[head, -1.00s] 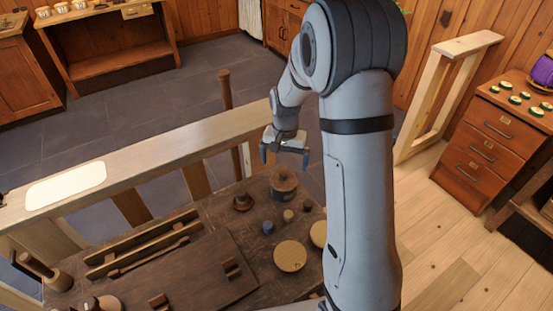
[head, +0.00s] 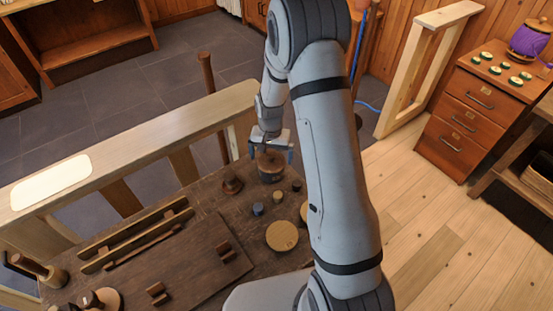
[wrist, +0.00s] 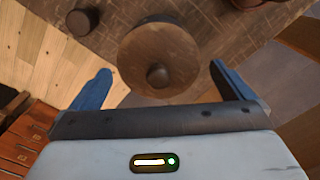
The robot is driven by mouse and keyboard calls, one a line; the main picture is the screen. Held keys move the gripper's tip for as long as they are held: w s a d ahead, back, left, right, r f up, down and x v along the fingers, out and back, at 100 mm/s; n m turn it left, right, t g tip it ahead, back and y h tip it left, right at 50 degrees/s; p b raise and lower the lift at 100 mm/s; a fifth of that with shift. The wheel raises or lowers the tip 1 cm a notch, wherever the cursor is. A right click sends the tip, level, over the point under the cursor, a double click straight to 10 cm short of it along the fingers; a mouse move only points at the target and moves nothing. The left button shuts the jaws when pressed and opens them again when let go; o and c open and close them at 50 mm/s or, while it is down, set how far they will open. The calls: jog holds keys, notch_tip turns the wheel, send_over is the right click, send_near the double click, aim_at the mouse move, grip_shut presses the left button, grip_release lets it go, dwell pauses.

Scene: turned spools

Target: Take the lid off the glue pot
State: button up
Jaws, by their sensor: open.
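The glue pot (head: 271,174) is a squat brown pot near the far right part of the dark bench. Its round wooden lid (wrist: 150,45) has a dark knob (wrist: 158,75) in the middle and sits on the pot. My gripper (head: 271,154) is open right above the pot, with blue fingers pointing down. In the wrist view the fingers (wrist: 160,70) stand on either side of the knob, wide apart from it, with nothing between them touching. The gap in height between fingertips and knob is hard to judge.
A dark turned piece (head: 232,184) stands just left of the pot. A round tan disc (head: 282,236) and a small blue-grey piece (head: 258,209) lie nearer. A pale rail (head: 140,138) runs along the bench's far side. A drawer cabinet (head: 470,125) stands right.

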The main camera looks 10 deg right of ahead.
jog(key=shift+c, duration=0.4)
jog(key=c, duration=0.8)
jog(key=shift+r, duration=0.15)
